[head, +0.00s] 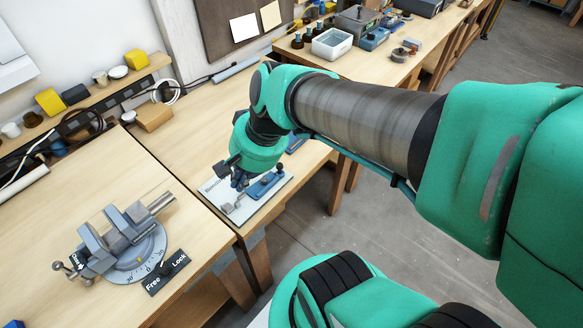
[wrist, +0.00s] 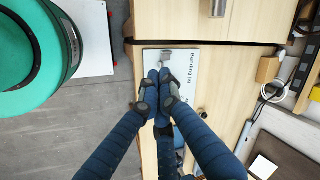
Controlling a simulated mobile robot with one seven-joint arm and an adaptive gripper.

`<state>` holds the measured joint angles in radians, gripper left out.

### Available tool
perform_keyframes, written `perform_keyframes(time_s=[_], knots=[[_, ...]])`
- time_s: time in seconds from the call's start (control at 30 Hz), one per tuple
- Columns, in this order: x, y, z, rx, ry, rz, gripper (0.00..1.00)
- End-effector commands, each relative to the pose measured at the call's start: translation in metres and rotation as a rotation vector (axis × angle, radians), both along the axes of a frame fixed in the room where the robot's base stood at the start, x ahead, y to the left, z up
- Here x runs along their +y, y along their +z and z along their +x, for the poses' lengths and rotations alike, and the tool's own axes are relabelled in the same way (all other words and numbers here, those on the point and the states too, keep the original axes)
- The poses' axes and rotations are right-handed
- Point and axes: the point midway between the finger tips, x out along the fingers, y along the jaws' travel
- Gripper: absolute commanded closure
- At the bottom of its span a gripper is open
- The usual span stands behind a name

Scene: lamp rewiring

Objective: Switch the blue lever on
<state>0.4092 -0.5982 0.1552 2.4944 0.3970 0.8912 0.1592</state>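The blue lever unit (head: 266,186) lies on a pale plate (head: 246,208) near the front edge of the far bench, with a dark knob (head: 280,168) at its right end in the head view. In the wrist view the plate carries the word "Bending" (wrist: 193,67). My gripper (head: 240,183) points down over the plate, just left of the blue unit. In the wrist view its fingertips (wrist: 159,74) are together, beside a small grey block (wrist: 167,55), with nothing visible between them. Much of the blue unit is hidden behind the fingers there, and contact cannot be told.
A grey vise (head: 123,239) on a round base stands on the nearer bench, beside a black "Free/Lock" plate (head: 167,272). A gap runs between the benches. A brown block (head: 154,117) and cables lie at the back. The bench behind my gripper is mostly clear.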

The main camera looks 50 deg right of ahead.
Motion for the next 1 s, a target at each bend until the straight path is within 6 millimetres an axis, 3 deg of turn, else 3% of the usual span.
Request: perform_keyframes(time_s=[1.0], knots=[[-0.087, -0.045, 0.002, 0.101, -0.907, 0.561, 1.0]])
